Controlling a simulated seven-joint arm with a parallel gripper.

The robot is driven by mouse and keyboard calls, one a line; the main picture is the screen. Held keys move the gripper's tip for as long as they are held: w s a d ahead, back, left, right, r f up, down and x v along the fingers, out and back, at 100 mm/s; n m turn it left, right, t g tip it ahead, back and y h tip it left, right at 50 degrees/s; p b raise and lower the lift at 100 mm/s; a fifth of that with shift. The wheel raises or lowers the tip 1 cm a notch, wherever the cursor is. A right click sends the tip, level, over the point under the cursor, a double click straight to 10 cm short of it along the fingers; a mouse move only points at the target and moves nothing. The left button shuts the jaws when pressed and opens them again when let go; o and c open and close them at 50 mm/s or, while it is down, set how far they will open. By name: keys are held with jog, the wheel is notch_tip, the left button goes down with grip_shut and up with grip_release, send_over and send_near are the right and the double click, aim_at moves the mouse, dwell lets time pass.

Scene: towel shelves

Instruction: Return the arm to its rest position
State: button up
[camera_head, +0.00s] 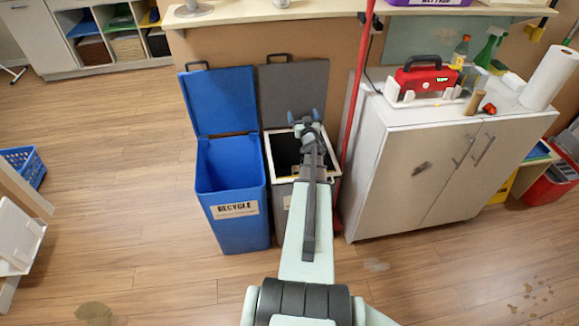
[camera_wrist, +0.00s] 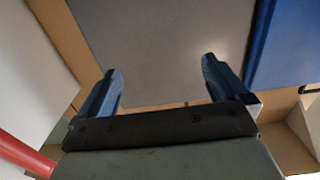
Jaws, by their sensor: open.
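My arm reaches forward from the bottom middle of the head view. My gripper (camera_head: 306,117) is at the far end of it, over the back of the grey bin (camera_head: 279,193) and in front of that bin's raised grey lid (camera_head: 293,85). In the wrist view my gripper (camera_wrist: 162,85) has its two blue fingers spread wide apart with nothing between them. The raised lid (camera_wrist: 160,40) fills the background behind the fingers there.
A blue recycle bin (camera_head: 240,225) with its lid up stands left of the grey bin. A red pole (camera_head: 357,90) and a white cabinet (camera_head: 400,165) are close on the right. Open wood floor (camera_head: 120,180) lies to the left.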

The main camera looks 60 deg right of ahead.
jog(key=w+a+f+n+g+y, duration=0.1)
jog(key=w+a+f+g+y, duration=0.3)
jog(key=a, duration=0.6)
jog(key=w+a+f+t, duration=0.1)
jog(key=w+a+f, duration=0.1)
jog(key=w+a, duration=0.55)
jog(key=w+a+f+n+g+y, duration=0.1)
jog(key=w+a+f+g+y, duration=0.2)
jog(key=a, duration=0.9)
jog(key=s+a+f+n+g+y, duration=0.1)
jog(key=s+a+n+g+y, duration=0.15)
jog(key=a, duration=1.05)
jog(key=s+a+f+n+g+y, duration=0.1)
jog(key=s+a+n+g, duration=0.15)
jog(key=a, duration=0.95)
jog(key=s+a+f+n+g+y, duration=0.15)
jog(key=s+a, duration=0.25)
jog(key=a, duration=0.9)
jog(key=s+f+g, duration=0.3)
jog(key=s+f, duration=0.7)
jog(key=s, duration=0.4)
jog(key=s+f+g, duration=0.4)
jog(key=s+f, duration=0.6)
jog(key=s, duration=0.5)
jog(key=shift+s+f+y, duration=0.2)
jog(key=shift+s+y, duration=0.1)
jog(key=shift+y, duration=0.1)
